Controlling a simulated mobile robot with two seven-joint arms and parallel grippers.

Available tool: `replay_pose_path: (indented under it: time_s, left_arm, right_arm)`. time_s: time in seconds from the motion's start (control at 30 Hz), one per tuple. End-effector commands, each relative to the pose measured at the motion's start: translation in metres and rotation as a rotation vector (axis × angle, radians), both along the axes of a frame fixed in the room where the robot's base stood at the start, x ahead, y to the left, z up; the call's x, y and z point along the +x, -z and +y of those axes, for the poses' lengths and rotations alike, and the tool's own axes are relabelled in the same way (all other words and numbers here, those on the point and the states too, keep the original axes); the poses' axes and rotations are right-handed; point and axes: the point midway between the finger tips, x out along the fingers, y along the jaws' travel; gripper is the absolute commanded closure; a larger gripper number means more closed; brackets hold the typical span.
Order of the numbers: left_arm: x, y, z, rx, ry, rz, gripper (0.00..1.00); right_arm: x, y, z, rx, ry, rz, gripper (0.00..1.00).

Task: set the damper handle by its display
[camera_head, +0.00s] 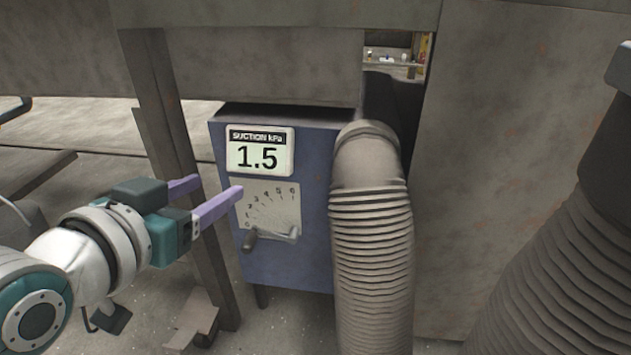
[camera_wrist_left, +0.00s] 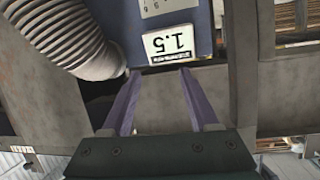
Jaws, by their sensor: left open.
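A blue damper box (camera_head: 285,268) has a white display (camera_head: 258,152) reading "SUCTION kPa 1.5". Below the display is a pale dial plate (camera_head: 283,198) with a fan of marks from 0 to 6. The damper handle (camera_head: 270,238) lies nearly level across the bottom of the dial, its dark knob at the left, close to the 0 end. My left gripper (camera_head: 215,187) is open and empty, left of the dial and above the handle, apart from the handle. In the left wrist view the display (camera_wrist_left: 170,43) shows upside down beyond the open fingers (camera_wrist_left: 160,74); the handle is out of that view.
A ribbed grey hose (camera_head: 371,245) runs down along the box's right side. A metal post (camera_head: 165,120) stands left of the box, behind my gripper. A beam (camera_head: 240,70) crosses above the box. A larger ribbed hose (camera_head: 570,270) is at the far right.

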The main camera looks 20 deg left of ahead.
Motion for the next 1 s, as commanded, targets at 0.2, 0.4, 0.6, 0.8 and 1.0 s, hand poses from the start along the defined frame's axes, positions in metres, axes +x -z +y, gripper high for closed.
replay_pose_path:
  time_s: [0.2,0.4,0.6,0.8,1.0]
  left_arm:
    - [0.010,0.113,0.013,0.011,-0.038,-0.112,0.39]
    - [0.017,0.191,0.024,0.025,-0.073,-0.213,0.39]
    - [0.019,0.244,0.033,0.037,-0.103,-0.295,0.39]
    - [0.020,0.259,0.037,0.044,-0.117,-0.332,0.39]
    - [0.041,0.260,0.043,0.045,-0.118,-0.341,0.39]
  right_arm:
    - [0.000,0.124,0.000,0.000,0.000,0.000,0.00]
    - [0.000,0.212,0.000,0.001,0.000,0.000,0.00]
    - [0.000,0.275,0.000,0.001,0.000,0.001,0.00]
    - [0.000,0.295,0.000,0.001,0.000,0.001,0.00]
    - [0.000,0.310,0.000,0.001,0.000,0.000,0.00]
